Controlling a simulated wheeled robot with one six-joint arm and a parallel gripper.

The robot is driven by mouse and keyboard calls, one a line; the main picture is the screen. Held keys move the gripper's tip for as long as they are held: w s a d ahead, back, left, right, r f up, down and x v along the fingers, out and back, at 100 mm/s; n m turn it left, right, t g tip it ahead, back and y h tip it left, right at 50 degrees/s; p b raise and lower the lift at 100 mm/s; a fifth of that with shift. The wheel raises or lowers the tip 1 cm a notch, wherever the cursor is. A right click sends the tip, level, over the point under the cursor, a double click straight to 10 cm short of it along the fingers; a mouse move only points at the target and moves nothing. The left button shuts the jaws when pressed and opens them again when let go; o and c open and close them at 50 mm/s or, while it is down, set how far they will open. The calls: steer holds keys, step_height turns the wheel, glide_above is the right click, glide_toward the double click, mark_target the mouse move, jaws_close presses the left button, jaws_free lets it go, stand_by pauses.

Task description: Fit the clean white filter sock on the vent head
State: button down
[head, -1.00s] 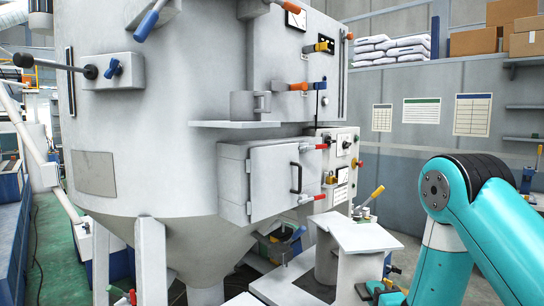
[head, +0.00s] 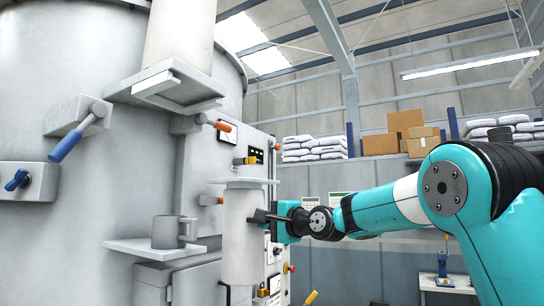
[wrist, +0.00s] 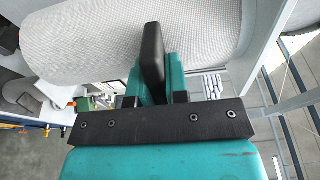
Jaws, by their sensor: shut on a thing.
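The clean white filter sock (head: 240,240) is a pale upright cylinder with a flat, wider plate at its top. My gripper (head: 262,216) is shut on its right side and holds it in the air before the machine. In the wrist view the sock (wrist: 95,45) is a large woven white cylinder lying across the top. I cannot tell whether this is the vent head.
A blue-handled lever (head: 66,145) and an orange-handled lever (head: 222,127) stick out from the machine. Boxes (head: 405,121) and sacks lie on the back shelves. Air right of the bracket is open.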

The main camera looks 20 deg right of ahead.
steer(key=s+a+r+n+g+y+p, duration=0.1)
steer(key=s+a+r+y, duration=0.1)
steer(key=s+r, duration=0.6)
steer(key=s+a+r+n+g+y+p, duration=0.1)
steer(key=s+a+r+p, duration=0.1)
steer(key=s+r, duration=0.6)
step_height(320, 180, up, 6)
steer(key=shift+a+r+n+y, duration=0.1)
steer(key=shift+a+n+y, duration=0.3)
steer(key=shift+a, duration=0.4)
steer(key=shift+s, duration=0.1)
steer(key=shift+r+p+x, duration=0.15)
steer(key=shift+p+x, duration=0.55)
steer(key=shift+x, duration=0.75)
steer(key=shift+r+p+x, duration=0.2)
steer(key=shift+p+x, duration=0.5)
steer(key=shift+x, duration=0.7)
